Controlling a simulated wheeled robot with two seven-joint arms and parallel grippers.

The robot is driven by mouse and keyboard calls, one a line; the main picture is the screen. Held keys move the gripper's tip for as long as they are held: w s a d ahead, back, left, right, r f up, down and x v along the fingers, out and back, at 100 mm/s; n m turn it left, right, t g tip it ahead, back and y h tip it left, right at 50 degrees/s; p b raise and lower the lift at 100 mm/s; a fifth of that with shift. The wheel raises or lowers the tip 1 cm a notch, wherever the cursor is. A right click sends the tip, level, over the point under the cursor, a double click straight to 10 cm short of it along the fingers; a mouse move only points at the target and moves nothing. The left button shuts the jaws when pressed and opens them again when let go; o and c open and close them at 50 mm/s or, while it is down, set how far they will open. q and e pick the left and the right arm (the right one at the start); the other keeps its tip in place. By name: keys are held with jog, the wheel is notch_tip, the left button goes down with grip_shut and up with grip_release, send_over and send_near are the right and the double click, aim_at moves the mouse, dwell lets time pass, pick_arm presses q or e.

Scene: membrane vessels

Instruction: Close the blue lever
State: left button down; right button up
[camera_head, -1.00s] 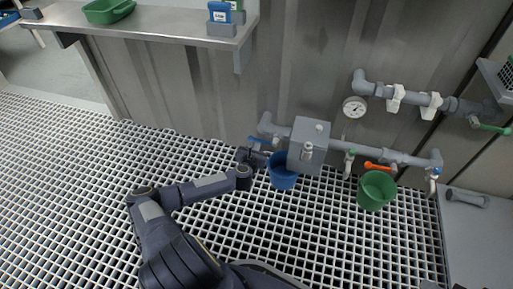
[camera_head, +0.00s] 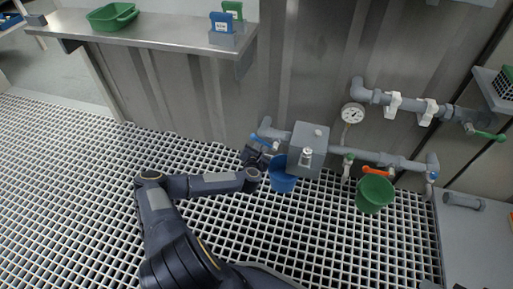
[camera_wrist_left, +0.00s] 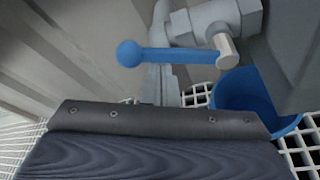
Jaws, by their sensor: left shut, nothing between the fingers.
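The blue lever (camera_head: 260,141) is on the grey pipe at the left end of the pipe run, left of the grey box. In the left wrist view the blue lever (camera_wrist_left: 175,56) lies about level, its round knob at the left and its other end at the grey valve stem. My left gripper (camera_head: 254,155) is at the lever, just below it in the head view. It is shut and empty; whether it touches the lever I cannot tell. In the wrist view my dark gripper body fills the bottom. My right gripper is not in view.
A blue bucket (camera_head: 283,178) stands close right of my left gripper, under the grey box (camera_head: 308,146). A green bucket (camera_head: 374,196) stands under an orange lever (camera_head: 375,171). A steel shelf (camera_head: 160,34) is at upper left. The grating floor is clear at left.

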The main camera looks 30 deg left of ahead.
pick_arm(q)
jog(key=shift+w+d+r+m+y+p, duration=0.1)
jog(key=shift+d+r+m+y+p, duration=0.2)
jog(key=shift+r+m, duration=0.25)
jog(key=shift+w+d+r+m+y+p, duration=0.15)
jog(key=shift+r+m+y+p, duration=0.15)
jog(key=shift+r+m, duration=0.2)
jog(key=shift+w+d+r+m+t+y+p, duration=0.2)
jog(key=shift+d+r+m+y, duration=0.4)
jog(key=shift+m, duration=0.75)
jog(key=shift+w+d+r+m+t+y+p, duration=0.15)
jog(key=shift+d+r+m+t+y, duration=0.2)
jog(key=shift+d+m, duration=0.75)
jog(key=shift+w+d+r+m+t+y+p, duration=0.2)
jog(key=shift+d+r+m+y, duration=0.25)
jog(key=shift+m, duration=1.15)
jog(key=shift+s, duration=0.15)
